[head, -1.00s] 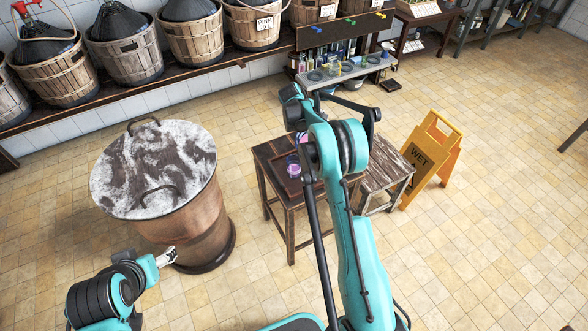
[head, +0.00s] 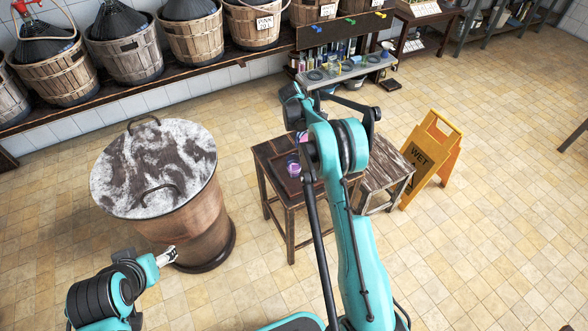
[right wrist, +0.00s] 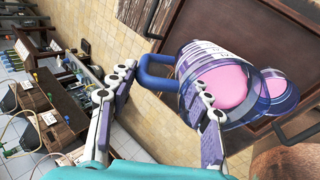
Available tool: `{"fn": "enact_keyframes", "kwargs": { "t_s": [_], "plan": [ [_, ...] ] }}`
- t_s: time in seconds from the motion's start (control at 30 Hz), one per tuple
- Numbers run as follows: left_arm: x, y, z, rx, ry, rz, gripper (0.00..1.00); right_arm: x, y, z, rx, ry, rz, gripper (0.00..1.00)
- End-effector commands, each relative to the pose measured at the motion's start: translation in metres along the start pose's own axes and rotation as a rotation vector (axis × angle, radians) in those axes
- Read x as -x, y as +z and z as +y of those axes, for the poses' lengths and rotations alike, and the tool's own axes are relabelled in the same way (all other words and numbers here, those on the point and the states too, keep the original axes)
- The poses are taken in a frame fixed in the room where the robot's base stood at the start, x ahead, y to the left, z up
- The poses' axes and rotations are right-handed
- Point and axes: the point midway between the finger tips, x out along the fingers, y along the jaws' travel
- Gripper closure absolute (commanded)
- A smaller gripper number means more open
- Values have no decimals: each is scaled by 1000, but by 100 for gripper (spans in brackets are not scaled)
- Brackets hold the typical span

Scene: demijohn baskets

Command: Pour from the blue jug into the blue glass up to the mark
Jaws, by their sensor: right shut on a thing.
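The blue see-through jug (right wrist: 188,65) shows in the right wrist view with pink liquid inside and its blue handle at the left. My right gripper (right wrist: 162,92) is shut on the jug, with the handle between its fingers. The blue glass (right wrist: 285,86) is just right of the jug, partly overlapped by it, and pink shows in it too. I cannot tell how high the liquid stands against the mark. In the head view the glass (head: 293,166) is small, and my right arm covers much of the jug. My left gripper (head: 166,256) is empty beside the copper vat; its opening is unclear.
A dark wooden table with a tray (head: 270,150) stands under the right arm, with a worn stool (head: 388,178) beside it. A yellow wet-floor sign (head: 433,158) stands to the right. The lidded copper vat (head: 185,235) stands at the left.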

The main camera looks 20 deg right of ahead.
Motion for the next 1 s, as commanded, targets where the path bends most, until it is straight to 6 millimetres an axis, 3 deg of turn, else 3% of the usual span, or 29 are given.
{"fn": "enact_keyframes", "kwargs": {
  "t_s": [0.43, 0.73, 1.0],
  "plan": [
    [3, -2, 0, 0, 0, 0, 33, 2, 0, 3, -1, -12, -1, 100],
    [36, -26, 0, 0, 0, 0, 33, 25, 0, 33, -4, -268, -4, 100],
    [40, -29, 0, 0, 0, 0, 33, 28, 0, 35, 0, -352, -3, 100]
  ]
}}
